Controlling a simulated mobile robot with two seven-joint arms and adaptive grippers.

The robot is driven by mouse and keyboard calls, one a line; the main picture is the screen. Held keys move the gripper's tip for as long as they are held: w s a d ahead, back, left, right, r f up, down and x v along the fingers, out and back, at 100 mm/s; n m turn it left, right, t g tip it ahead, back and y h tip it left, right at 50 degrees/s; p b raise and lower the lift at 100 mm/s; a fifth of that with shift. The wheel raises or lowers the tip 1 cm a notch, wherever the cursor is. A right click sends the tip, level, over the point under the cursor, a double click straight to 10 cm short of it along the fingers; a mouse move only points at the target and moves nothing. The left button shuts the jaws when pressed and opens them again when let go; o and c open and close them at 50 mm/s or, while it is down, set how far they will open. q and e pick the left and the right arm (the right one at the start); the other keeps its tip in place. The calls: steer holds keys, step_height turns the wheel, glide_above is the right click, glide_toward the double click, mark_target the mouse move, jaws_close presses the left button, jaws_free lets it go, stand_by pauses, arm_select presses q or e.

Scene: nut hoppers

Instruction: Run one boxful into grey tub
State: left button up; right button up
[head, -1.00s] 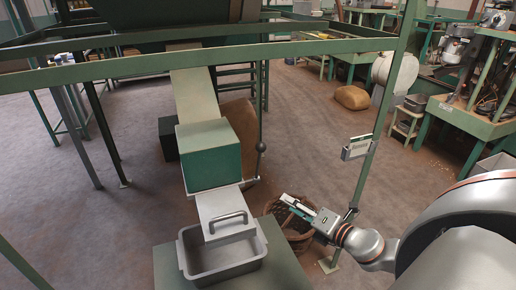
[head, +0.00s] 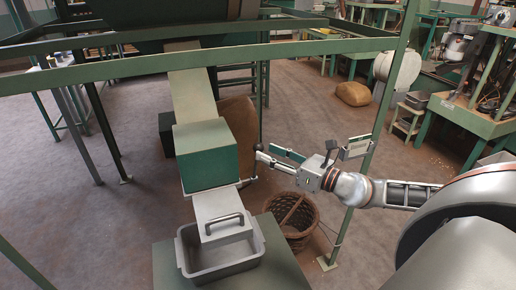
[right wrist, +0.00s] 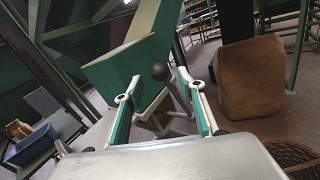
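The grey tub (head: 190,272) stands upright on a low green stand, under a pale metal spout (head: 217,205) with a handle. Its inside looks empty. The green box (head: 207,158) sits above the spout, below a sloping chute (head: 192,95). A rod with a dark ball knob (head: 258,147) hangs beside the box. My right gripper (head: 266,152) is open at the knob. In the right wrist view the knob (right wrist: 159,71) shows between the spread fingers (right wrist: 160,82), near their tips; contact cannot be told. My left gripper is out of view.
A wicker basket (head: 292,212) stands on the floor right of the stand. A brown sack (head: 236,118) is behind the box.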

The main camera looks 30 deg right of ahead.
mark_target(258, 146)
steer(key=shift+p+x, duration=0.85)
steer(key=shift+x, duration=1.55)
jaws_close()
